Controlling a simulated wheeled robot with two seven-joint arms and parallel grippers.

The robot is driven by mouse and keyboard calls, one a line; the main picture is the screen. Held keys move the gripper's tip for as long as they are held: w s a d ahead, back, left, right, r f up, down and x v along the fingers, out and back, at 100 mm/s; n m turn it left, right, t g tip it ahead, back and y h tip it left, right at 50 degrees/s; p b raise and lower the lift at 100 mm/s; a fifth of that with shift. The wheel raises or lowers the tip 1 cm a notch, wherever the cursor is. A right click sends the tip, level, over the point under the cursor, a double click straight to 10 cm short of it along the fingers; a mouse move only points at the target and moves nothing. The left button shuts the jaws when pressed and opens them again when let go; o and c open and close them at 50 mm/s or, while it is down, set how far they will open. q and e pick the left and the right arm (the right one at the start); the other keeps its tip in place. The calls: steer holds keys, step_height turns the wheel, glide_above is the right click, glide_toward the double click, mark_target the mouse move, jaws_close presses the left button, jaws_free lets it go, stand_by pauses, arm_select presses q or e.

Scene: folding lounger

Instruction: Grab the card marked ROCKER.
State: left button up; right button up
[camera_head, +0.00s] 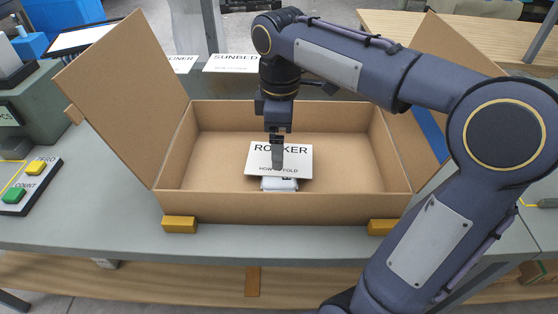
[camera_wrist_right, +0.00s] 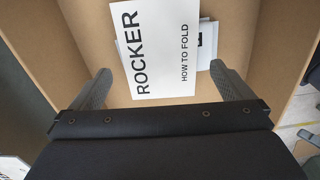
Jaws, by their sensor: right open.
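The white card marked ROCKER (camera_head: 260,160) lies inside the open cardboard box (camera_head: 190,205), tilted on top of a small whitish item (camera_head: 279,184). My right gripper (camera_head: 277,168) points down into the box over the card, and its finger covers part of the lettering in the head view. In the right wrist view the ROCKER card (camera_wrist_right: 160,50) shows beyond and between the two spread fingers of my right gripper (camera_wrist_right: 165,88). The gripper is open and holds nothing. Whether a finger touches the card I cannot tell. My left gripper is not in view.
The box flaps (camera_head: 125,95) stand open at both sides. Behind the box lie a card marked SUNBED (camera_head: 232,63) and a partly hidden card (camera_head: 180,65). Yellow blocks (camera_head: 179,224) sit at the box's front. A button panel (camera_head: 28,190) is at the left.

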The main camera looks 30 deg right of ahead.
step_height(320, 180, down, 4)
steer(key=shift+r+b, duration=0.15)
steer(key=shift+b, duration=0.4)
steer(key=c, duration=0.7)
steer(key=shift+r, duration=0.1)
